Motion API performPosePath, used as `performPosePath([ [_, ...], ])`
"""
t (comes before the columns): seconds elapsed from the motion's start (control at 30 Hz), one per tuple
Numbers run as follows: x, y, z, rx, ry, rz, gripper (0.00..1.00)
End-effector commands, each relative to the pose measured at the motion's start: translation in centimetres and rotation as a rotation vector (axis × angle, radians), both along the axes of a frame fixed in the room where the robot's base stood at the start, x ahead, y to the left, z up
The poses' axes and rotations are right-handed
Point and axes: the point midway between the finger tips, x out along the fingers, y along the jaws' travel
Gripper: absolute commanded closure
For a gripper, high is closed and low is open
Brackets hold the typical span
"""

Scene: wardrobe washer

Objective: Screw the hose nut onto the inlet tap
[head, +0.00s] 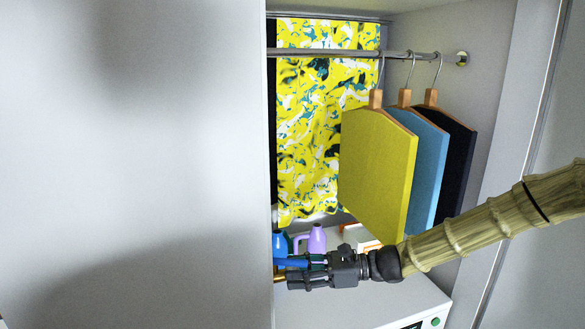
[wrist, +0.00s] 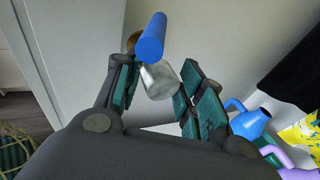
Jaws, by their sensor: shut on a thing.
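My gripper (head: 296,273) reaches left over the washer top inside the wardrobe. In the wrist view my gripper (wrist: 158,85) is shut on the silver hose nut (wrist: 160,78), which sits between the green finger pads. A blue hose piece (wrist: 152,38) extends from the nut, away from the gripper. In the head view the blue hose (head: 292,264) lies at the fingers, and the nut cannot be made out. A brass-coloured part (head: 280,279), perhaps the inlet tap, shows just beyond the fingers. In the wrist view it is mostly hidden behind the hose and left finger, so contact with the nut cannot be told.
The white washer (head: 385,305) is below my gripper. A blue jug (head: 279,242) and a purple jug (head: 316,239) stand behind it. Yellow, blue and dark panels (head: 378,170) hang above on the rail (head: 330,53). A pale door panel (head: 135,165) hides the left side.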

Motion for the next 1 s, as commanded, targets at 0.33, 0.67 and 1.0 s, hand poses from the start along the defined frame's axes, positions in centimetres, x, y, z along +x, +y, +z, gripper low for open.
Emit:
performPosePath([
  [0.33,0.1,0.0,0.1,0.000,-0.001,-0.001,0.36],
  [0.67,0.0,-0.1,0.1,0.000,0.000,-0.001,0.36],
  [1.0,-0.2,-4.4,0.7,0.001,-0.002,-0.004,0.36],
])
